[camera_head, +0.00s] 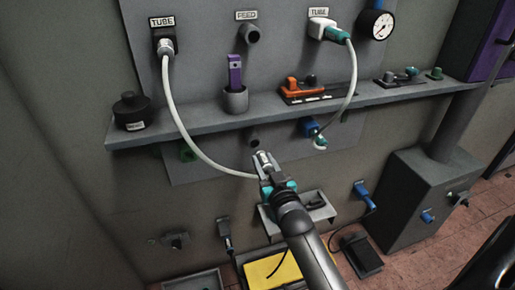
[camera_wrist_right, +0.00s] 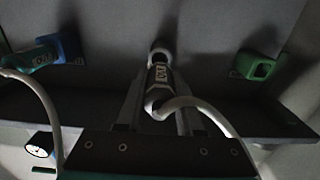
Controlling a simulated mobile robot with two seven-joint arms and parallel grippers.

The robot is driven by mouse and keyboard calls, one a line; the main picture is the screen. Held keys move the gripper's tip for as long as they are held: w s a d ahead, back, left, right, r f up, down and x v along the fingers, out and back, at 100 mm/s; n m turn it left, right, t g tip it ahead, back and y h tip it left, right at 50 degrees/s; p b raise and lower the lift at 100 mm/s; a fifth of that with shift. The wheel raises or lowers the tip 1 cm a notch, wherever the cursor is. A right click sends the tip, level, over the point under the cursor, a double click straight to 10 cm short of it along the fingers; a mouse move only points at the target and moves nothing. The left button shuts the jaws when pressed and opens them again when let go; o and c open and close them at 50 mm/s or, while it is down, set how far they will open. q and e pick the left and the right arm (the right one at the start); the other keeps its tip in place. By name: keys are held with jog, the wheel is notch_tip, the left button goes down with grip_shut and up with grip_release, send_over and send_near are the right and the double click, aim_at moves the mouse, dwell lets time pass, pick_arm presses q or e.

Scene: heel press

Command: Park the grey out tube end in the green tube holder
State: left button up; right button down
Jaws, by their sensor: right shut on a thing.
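My right gripper (camera_head: 268,178) is shut on the grey tube end (camera_head: 264,160), below the wall shelf. In the wrist view this tube end (camera_wrist_right: 160,90) carries an OUT label and lies between the fingers, its tip near a round grey socket (camera_wrist_right: 160,57). I cannot tell whether they touch. A white tube (camera_head: 190,137) runs from it up to the left TUBE port. The green tube holder (camera_head: 187,152) is under the shelf, left of my gripper, partly in shadow. In the wrist view the green holder (camera_wrist_right: 258,68) is right of the tube end, with an empty square opening. My left gripper is not in view.
The grey shelf (camera_head: 200,119) overhangs the holders. A blue holder (camera_head: 308,128) to the right has a teal tube end (camera_head: 320,142) by it. A small grey tray (camera_head: 318,213) is behind my arm. The wall between my gripper and the green holder is crossed by the white tube.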

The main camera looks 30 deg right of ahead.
jog(key=shift+s+a+p, duration=0.1)
jog(key=shift+s+p, duration=0.2)
jog(key=shift+s, duration=0.25)
jog(key=shift+s, duration=0.1)
